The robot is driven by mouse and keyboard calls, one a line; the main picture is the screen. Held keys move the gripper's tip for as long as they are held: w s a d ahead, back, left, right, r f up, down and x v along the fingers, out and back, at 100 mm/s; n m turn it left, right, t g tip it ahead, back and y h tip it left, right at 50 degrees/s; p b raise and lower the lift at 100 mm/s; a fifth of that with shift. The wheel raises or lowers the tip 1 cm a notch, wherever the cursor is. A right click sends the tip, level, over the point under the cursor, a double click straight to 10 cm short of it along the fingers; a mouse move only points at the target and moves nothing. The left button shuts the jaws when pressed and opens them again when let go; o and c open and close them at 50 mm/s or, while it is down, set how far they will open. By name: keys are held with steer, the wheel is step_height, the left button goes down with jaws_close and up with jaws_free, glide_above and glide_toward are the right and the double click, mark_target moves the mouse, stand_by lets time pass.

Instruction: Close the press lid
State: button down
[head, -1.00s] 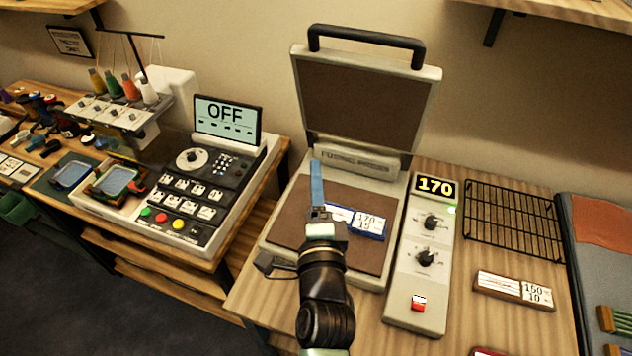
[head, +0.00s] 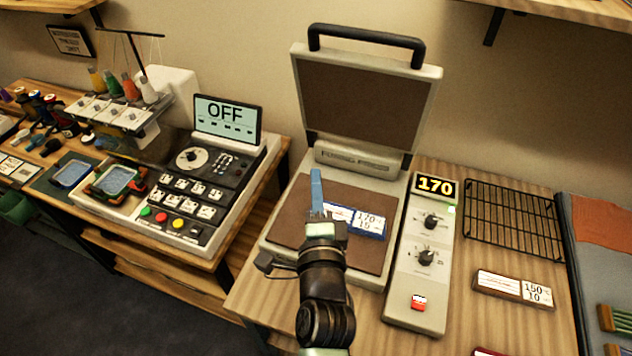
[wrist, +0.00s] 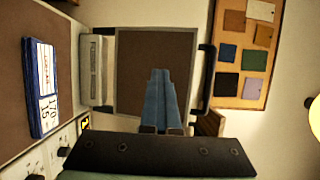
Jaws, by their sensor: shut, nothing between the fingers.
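The fusing press stands on the wooden table, its lid (head: 366,103) raised and leaning back with a black handle (head: 366,43) along its top edge. The lid and handle also show ahead in the wrist view (wrist: 136,60). My gripper (head: 317,174) has blue fingers and is shut and empty. It is over the lower plate (head: 280,218), apart from the lid. In the wrist view the closed fingers (wrist: 160,92) overlap the lid's brown inner face. A blue-edged card marked 170 and 15 (head: 368,223) lies on the lower plate, partly behind my gripper.
The control panel (head: 424,292) right of the press reads 170. A black wire rack (head: 513,220) and a card marked 150 and 10 (head: 513,288) lie farther right. An embroidery machine with a screen reading OFF (head: 226,119) stands left. A shelf (head: 580,12) overhangs the upper right.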

steer(key=c, duration=1.6)
jaws_free()
steer(key=c, duration=0.7)
jaws_free()
steer(key=shift+s, duration=0.1)
steer(key=shift+s+d+f+b, duration=0.15)
steer(key=shift+s+b, duration=0.7)
steer(key=shift+s, duration=1.25)
steer(key=shift+s+d+r+b, duration=0.15)
steer(key=shift+s+b, duration=0.75)
steer(key=shift+s, duration=1.25)
steer(key=shift+s+d+f+b, duration=0.1)
steer(key=shift+s+d+b, duration=0.15)
steer(key=shift+s+b, duration=1.25)
steer(key=shift+s+p, duration=0.6)
steer(key=shift+p, duration=0.05)
